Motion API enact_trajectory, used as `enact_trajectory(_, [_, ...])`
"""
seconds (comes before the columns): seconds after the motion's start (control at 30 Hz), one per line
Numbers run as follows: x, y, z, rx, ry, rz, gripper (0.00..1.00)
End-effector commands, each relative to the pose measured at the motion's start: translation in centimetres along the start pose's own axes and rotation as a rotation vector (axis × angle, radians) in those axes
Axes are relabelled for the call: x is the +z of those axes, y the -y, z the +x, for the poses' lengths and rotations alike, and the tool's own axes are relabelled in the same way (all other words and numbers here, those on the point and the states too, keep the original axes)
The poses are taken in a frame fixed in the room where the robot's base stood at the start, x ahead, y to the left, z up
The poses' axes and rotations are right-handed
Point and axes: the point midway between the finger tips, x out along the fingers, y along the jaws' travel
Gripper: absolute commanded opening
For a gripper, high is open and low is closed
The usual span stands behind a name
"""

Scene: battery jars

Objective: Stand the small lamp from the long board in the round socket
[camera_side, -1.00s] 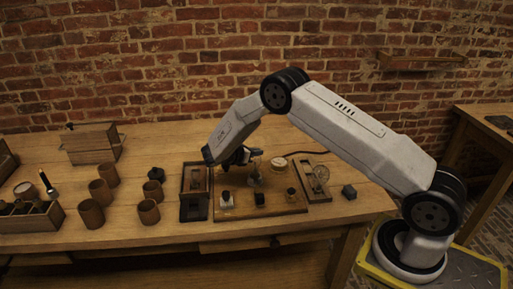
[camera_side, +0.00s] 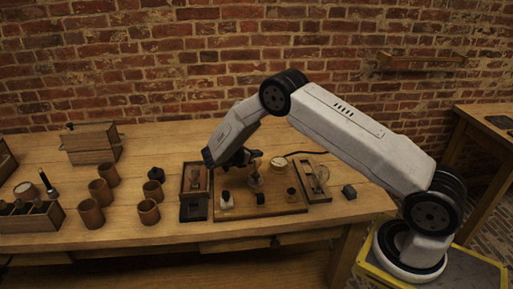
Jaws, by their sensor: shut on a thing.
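My gripper (camera_side: 254,160) is over the wide wooden board (camera_side: 285,208), pointing down, its fingers small and dark in this view. It is shut on a small pale glass thing, which seems to be the small lamp (camera_side: 255,179). The lamp looks upright just below the fingers, over the middle of the board. The round socket cannot be told clearly under it, nor whether the lamp touches it. A narrow long board (camera_side: 322,195) with a round clear piece on it lies to the right.
A dark open-topped box (camera_side: 194,211) stands close to the left of the wide board. Small fittings, one white-based (camera_side: 227,201), stand along its front. A round pale dial (camera_side: 279,162) is behind. A dark block (camera_side: 349,191) lies right. Several brown jars (camera_side: 149,212) stand left.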

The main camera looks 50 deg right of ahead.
Motion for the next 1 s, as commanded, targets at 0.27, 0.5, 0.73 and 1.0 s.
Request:
enact_trajectory(0.27, [-0.36, -0.04, 0.14, 0.001, 0.0, 0.001, 0.0])
enact_trajectory(0.5, [-0.55, -0.05, 0.21, 0.001, 0.0, 0.001, 0.2])
enact_trajectory(0.73, [-0.56, -0.03, 0.22, 0.0, 0.0, 0.001, 0.2])
enact_trajectory(1.0, [-0.56, -0.07, -0.4, 0.002, 0.0, 0.0, 0.2])
